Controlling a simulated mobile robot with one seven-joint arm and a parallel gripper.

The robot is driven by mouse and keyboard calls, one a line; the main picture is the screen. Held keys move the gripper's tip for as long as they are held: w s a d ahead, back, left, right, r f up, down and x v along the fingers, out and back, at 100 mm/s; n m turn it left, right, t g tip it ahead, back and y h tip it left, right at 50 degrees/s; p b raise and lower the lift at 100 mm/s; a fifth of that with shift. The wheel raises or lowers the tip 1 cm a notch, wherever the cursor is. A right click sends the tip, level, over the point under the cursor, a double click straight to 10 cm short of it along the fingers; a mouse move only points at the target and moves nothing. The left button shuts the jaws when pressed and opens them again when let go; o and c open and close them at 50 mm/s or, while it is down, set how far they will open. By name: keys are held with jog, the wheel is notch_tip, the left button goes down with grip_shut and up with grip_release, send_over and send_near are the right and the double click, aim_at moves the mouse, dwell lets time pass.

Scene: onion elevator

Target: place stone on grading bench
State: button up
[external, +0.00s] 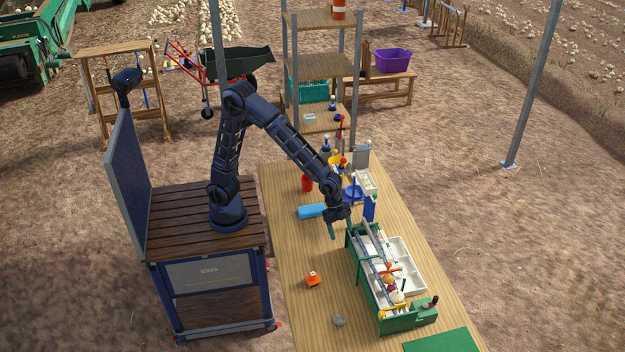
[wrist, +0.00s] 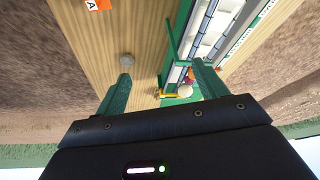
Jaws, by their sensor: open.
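A round grey stone (external: 339,320) lies on the wooden bench top (external: 296,250), near its front end and left of the green sorting frame. The stone also shows in the wrist view (wrist: 126,59), just beyond the left fingertip in the picture. My gripper (external: 341,230) is open, with nothing between its green fingers (wrist: 161,75). It hangs above the bench near the back end of the green frame, clearly apart from the stone.
The green frame (external: 376,290) holds rails, white trays and several onions. An orange marker block (external: 312,279) sits left of it. A blue item (external: 311,212), a red cup (external: 307,183) and a green mat (external: 442,342) are on the bench. Bare wood surrounds the stone.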

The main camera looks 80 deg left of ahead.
jog(key=s+a+r+n+t, duration=0.15)
jog(key=a+r, duration=0.25)
jog(key=a, duration=0.5)
jog(key=s+a+r+n+y, duration=0.1)
jog(key=s+a+r+n, duration=0.2)
jog(key=a, duration=0.6)
jog(key=s+a+r+n+t, duration=0.1)
jog(key=a+r+n, duration=0.1)
jog(key=a+r, duration=0.45)
jog(key=s+a+n+y, duration=0.2)
jog(key=s+a+n, duration=0.5)
jog(key=s+a, duration=1)
jog(key=shift+a+f+y, duration=0.4)
jog(key=shift+a+f, duration=0.05)
jog(key=shift+a, duration=0.65)
